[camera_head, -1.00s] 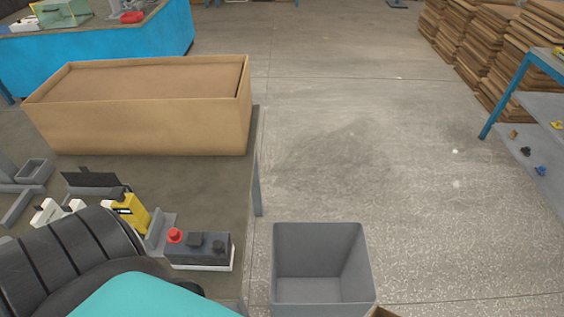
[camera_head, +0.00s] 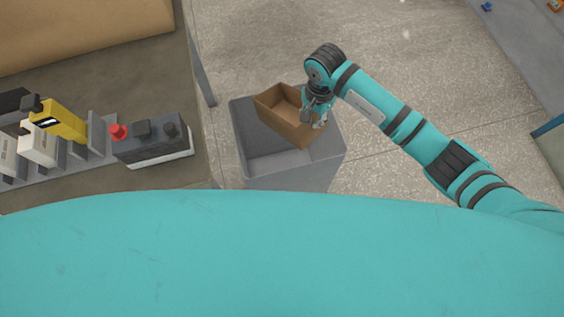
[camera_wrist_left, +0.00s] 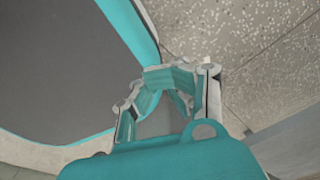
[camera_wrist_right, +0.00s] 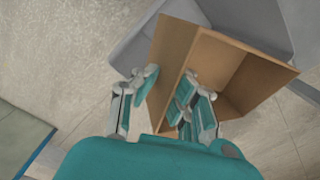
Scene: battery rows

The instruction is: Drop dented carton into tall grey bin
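The brown open-topped carton (camera_head: 287,118) is tilted over the mouth of the tall grey bin (camera_head: 282,172) in the head view. My right gripper (camera_head: 317,108) is at the carton's right-hand wall. In the right wrist view, my right gripper (camera_wrist_right: 168,86) has one finger outside and one inside a wall of the carton (camera_wrist_right: 225,72), shut on that wall. The grey bin (camera_wrist_right: 140,48) shows behind the carton there. I cannot make out a clear dent. My left gripper (camera_wrist_left: 168,78) shows only in its wrist view, with its fingers together and nothing visible between them.
The table (camera_head: 110,185) left of the bin holds a grey device with a red knob (camera_head: 153,143) and a yellow tool (camera_head: 62,120). A large cardboard box (camera_head: 80,30) stands at its back. Open floor (camera_head: 390,60) lies behind and right of the bin.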

